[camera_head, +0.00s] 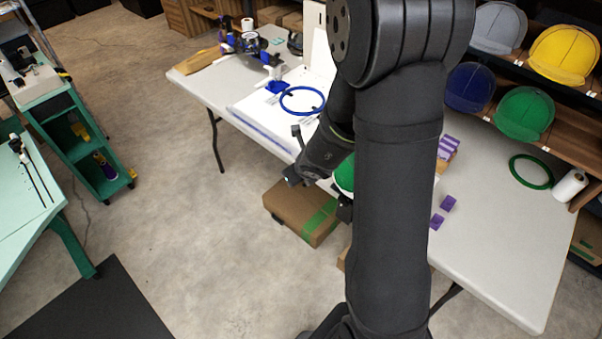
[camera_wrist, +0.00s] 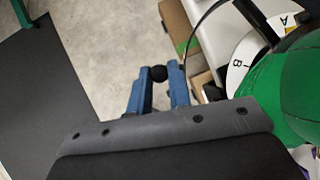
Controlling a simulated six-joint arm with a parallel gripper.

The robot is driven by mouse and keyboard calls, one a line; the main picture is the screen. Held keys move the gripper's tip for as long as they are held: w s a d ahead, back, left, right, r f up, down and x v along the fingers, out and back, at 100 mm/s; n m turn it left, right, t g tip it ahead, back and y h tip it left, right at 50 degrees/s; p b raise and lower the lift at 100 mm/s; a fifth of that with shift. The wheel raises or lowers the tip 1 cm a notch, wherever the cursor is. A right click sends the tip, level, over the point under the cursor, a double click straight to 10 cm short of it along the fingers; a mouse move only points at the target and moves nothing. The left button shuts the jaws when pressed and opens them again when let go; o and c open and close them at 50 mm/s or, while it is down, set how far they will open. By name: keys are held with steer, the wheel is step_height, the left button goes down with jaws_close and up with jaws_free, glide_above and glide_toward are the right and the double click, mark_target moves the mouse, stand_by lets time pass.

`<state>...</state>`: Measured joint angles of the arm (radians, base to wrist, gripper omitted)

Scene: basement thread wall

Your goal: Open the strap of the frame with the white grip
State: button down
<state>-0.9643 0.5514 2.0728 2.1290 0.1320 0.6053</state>
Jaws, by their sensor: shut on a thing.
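In the wrist view, my gripper (camera_wrist: 159,72) has its two blue fingers on either side of a small black ball (camera_wrist: 158,74), shut on it. A thin dark curved line runs from near the fingers toward the top; I cannot tell whether it joins the ball. A green cap (camera_wrist: 296,92) fills the right side, beside white curved pieces marked A and B (camera_wrist: 240,66). In the head view, the green cap (camera_head: 344,174) is mostly hidden behind my arm, at the table's near edge. Which part is the white grip, and the strap's state, cannot be told.
The grey-white table (camera_head: 500,250) carries a blue hoop (camera_head: 302,100), a green hoop (camera_head: 531,171) and purple blocks (camera_head: 448,202). A cardboard box (camera_head: 300,212) stands on the floor below its edge. Shelved caps (camera_head: 525,112) are at right.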

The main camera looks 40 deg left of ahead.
steer(key=shift+a, duration=0.35)
stand_by(0.4)
steer(key=c, duration=1.6)
jaws_free()
steer(key=shift+r, duration=0.1)
steer(key=s+d, duration=0.2)
steer(key=d, duration=0.2)
steer(key=s+d+r, duration=0.1)
steer(key=s+d, duration=0.1)
steer(key=d, duration=0.2)
steer(key=s+d+r, duration=0.1)
steer(key=d, duration=0.3)
steer(key=shift+s+d+r, duration=0.15)
steer(key=shift+s+d, duration=0.05)
steer(key=shift+s, duration=0.2)
